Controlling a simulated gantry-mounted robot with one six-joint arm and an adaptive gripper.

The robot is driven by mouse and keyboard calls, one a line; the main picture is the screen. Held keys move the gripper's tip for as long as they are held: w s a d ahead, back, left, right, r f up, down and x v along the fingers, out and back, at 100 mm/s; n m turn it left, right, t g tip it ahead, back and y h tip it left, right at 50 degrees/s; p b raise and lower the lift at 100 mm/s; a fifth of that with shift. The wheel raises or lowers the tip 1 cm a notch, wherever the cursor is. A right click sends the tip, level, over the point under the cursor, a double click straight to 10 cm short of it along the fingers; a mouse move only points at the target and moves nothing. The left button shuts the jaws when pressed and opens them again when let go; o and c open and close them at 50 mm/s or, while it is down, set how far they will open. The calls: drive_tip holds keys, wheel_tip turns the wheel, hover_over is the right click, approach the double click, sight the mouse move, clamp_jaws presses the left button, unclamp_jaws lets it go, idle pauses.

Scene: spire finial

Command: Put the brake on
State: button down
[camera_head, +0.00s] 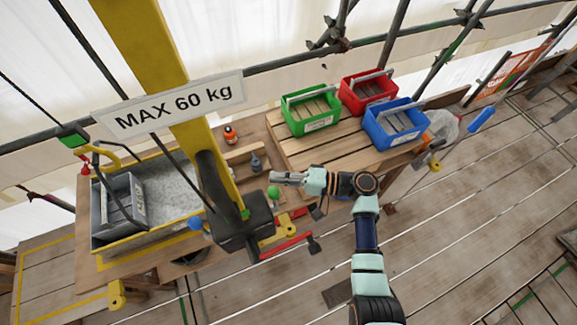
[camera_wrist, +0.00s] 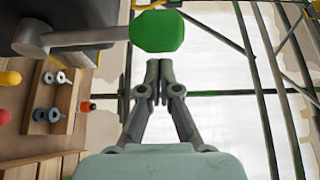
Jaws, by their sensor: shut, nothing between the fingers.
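A green knob (camera_wrist: 157,31) fills the upper middle of the wrist view, at the end of a grey lever arm (camera_wrist: 85,37) that runs to a round hub. In the head view the green knob (camera_head: 273,192) is beside the dark winch housing (camera_head: 243,226) on the yellow post. My gripper (camera_head: 276,177) is close to the knob, just above it in the picture. In the wrist view my gripper (camera_wrist: 159,66) is shut and empty, fingertips just below the knob; contact is unclear. A red lever (camera_head: 285,247) is below the housing. No label shows which lever is the brake.
A yellow post (camera_head: 150,50) bears a "MAX 60 kg" sign (camera_head: 170,104). Green (camera_head: 311,126), red (camera_head: 367,104) and blue (camera_head: 395,138) bins stand on the wooden bench. A grey bin (camera_head: 124,202) sits at left. A blue knob (camera_head: 195,223) is left of the housing.

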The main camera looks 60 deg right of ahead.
drive_tip(key=shift+s+a, duration=0.55)
drive_tip(key=shift+a, duration=0.05)
drive_tip(key=s+a+f+n+t+y+b, duration=0.2)
drive_tip(key=s+a+n+b, duration=0.3)
drive_tip(key=b, duration=0.6)
drive_tip(key=shift+s+f+n, duration=0.3)
drive_tip(key=shift+s+n, duration=0.1)
drive_tip(key=shift+s, duration=0.8)
drive_tip(key=shift+y, duration=0.3)
drive_tip(key=v, duration=1.2)
